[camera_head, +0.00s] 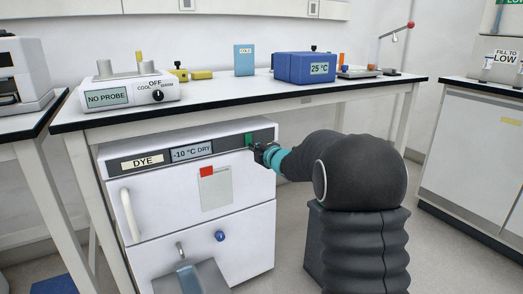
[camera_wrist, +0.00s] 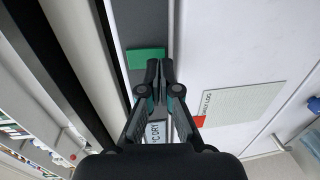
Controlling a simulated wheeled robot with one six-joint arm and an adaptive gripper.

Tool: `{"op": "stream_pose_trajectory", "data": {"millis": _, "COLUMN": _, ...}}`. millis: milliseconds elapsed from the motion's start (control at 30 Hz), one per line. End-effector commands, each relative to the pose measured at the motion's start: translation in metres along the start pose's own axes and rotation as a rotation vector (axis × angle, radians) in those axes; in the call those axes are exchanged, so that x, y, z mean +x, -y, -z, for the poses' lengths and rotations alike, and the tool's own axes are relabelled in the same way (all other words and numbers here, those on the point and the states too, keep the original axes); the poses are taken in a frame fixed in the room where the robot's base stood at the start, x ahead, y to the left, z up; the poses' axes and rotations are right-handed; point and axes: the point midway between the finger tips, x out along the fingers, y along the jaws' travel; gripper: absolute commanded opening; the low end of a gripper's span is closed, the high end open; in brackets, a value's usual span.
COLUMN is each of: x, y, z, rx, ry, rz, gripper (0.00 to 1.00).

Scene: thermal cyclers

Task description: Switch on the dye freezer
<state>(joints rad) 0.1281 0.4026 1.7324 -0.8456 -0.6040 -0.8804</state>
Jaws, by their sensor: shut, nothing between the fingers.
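The dye freezer (camera_head: 150,191) is a white unit under the bench in the head view. Its dark top panel carries a "DYE" label (camera_head: 142,162), a display (camera_head: 191,151) reading "-10 °C DRY", and a green switch (camera_head: 248,140) at the right end. In the wrist view the green switch (camera_wrist: 147,59) lies just beyond and left of my fingertips. My gripper (camera_wrist: 159,66) is shut and empty, its tips at the panel close to the switch. I cannot tell whether they touch it. In the head view my gripper (camera_head: 262,151) is at the panel's right end.
The bench (camera_head: 225,100) overhangs the freezer. A probe unit (camera_head: 125,92) with a knob and a blue 25 °C block (camera_head: 305,67) stand on it. A log sheet with a red tab (camera_head: 215,188) is on the freezer door. A handle (camera_head: 130,215) sticks out at left.

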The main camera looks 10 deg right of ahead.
Motion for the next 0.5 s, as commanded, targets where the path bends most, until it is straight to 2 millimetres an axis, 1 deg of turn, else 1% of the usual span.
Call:
{"op": "stream_pose_trajectory", "data": {"millis": 33, "x": 0.0051, "y": -0.0001, "z": 0.0003, "rx": 0.000, "ry": -0.001, "rz": 0.001, "gripper": 0.00}}
{"op": "stream_pose_trajectory", "data": {"millis": 200, "x": 0.0126, "y": -0.0003, "z": 0.0003, "rx": 0.000, "ry": 0.000, "rz": 0.000, "gripper": 0.00}}
{"op": "stream_pose_trajectory", "data": {"millis": 500, "x": 0.0132, "y": 0.0001, "z": 0.0001, "rx": 0.000, "ry": 0.000, "rz": 0.000, "gripper": 0.00}}
